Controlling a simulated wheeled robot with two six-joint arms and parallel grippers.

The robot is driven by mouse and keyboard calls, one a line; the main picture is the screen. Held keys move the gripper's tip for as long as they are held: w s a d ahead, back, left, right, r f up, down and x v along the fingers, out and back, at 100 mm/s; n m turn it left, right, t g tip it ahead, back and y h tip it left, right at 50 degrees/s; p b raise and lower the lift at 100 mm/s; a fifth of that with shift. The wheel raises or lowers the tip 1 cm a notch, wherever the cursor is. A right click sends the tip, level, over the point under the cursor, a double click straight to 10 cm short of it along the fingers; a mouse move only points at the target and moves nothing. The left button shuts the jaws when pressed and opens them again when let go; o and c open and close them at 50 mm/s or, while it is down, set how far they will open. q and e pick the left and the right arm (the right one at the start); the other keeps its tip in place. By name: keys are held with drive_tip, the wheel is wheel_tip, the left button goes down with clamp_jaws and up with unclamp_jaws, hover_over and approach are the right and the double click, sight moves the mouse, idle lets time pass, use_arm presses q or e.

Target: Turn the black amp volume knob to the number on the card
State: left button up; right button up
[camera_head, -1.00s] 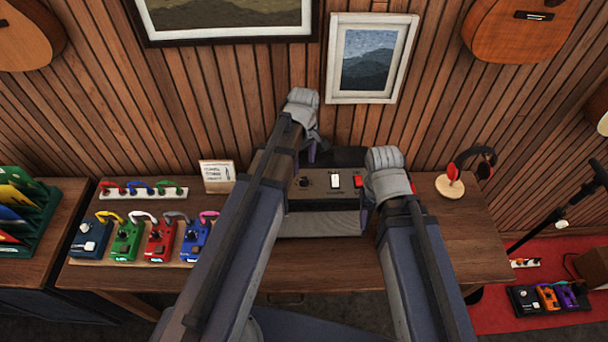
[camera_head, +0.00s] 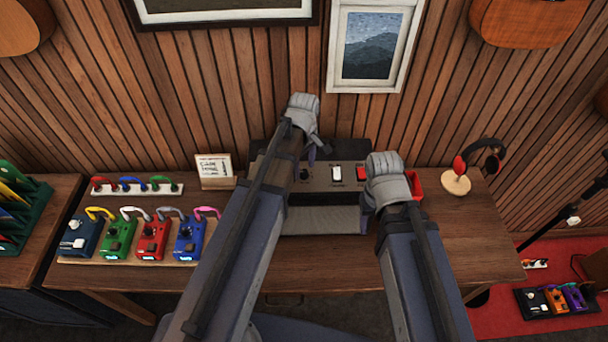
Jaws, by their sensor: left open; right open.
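The amp (camera_head: 325,219) stands on the wooden table, with a dark control panel on top and a grey front. A black knob (camera_head: 304,174) shows on the panel's left part, partly hidden by my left arm. A white switch (camera_head: 336,173) and a red switch (camera_head: 362,174) sit to its right. The card (camera_head: 214,171) stands on the table left of the amp; its writing is too small to read. My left gripper (camera_head: 308,157) is open, just above and behind the knob; contact cannot be told. My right gripper (camera_head: 367,204) is open at the amp's right edge, mostly hidden by its wrist.
Several coloured pedals (camera_head: 152,239) sit on a board at the table's left, with a cable rack (camera_head: 137,189) behind them. A red container (camera_head: 415,184) is beside my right wrist. Headphones on a stand (camera_head: 457,183) are at the right. The table's right front is clear.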

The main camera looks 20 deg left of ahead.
use_arm(q)
drive_tip(key=shift+f+b, duration=0.3)
drive_tip(key=shift+f, duration=0.35)
drive_tip(key=shift+r, duration=0.1)
clamp_jaws()
